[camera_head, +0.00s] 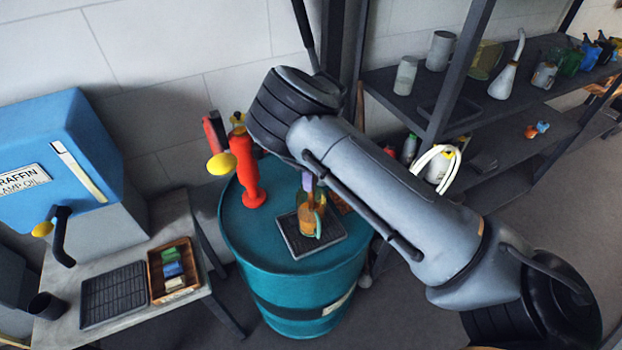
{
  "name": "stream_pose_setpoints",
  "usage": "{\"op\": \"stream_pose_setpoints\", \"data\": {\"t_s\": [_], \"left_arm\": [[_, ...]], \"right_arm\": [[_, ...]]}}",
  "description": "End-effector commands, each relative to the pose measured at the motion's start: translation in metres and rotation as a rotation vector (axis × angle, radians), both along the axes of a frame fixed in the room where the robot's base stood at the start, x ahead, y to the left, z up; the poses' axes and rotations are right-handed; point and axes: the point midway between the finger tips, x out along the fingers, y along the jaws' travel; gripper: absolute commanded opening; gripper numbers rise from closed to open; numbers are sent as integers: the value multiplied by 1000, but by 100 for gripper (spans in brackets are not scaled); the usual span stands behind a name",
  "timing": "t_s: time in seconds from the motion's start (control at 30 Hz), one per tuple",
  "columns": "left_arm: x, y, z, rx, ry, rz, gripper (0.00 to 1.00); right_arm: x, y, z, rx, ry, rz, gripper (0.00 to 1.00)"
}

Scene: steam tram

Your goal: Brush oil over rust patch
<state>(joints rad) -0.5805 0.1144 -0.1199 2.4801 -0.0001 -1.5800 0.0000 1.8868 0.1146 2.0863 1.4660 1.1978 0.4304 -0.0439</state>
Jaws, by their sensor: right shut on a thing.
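A glass jug (306,222) of amber oil with a greenish handle stands on a dark ribbed tray (328,244) on top of a teal drum (240,225). My right gripper (308,174) is mostly hidden by my right arm, directly above the jug. It is shut on a slim purple-handled thing (308,184), probably the brush, whose lower end goes down into the mouth of the jug. The brush's bristles cannot be made out. A brown patch (341,203) shows behind the jug; I cannot tell whether it is rust. My left gripper is not in view.
A red pump (244,168) with a yellow knob stands at the drum's back left. At left, a table (215,281) holds a blue paraffin tank (60,135), a black grid tray (113,294) and a wooden box (188,250). Shelves (400,118) with cans stand at right.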

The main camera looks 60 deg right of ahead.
Motion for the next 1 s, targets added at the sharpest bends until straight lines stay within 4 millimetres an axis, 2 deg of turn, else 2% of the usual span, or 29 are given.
{"op": "stream_pose_setpoints", "data": {"t_s": [1.0], "left_arm": [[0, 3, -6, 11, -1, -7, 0]], "right_arm": [[0, 0, -10, 0, 0, 0, 0]]}}
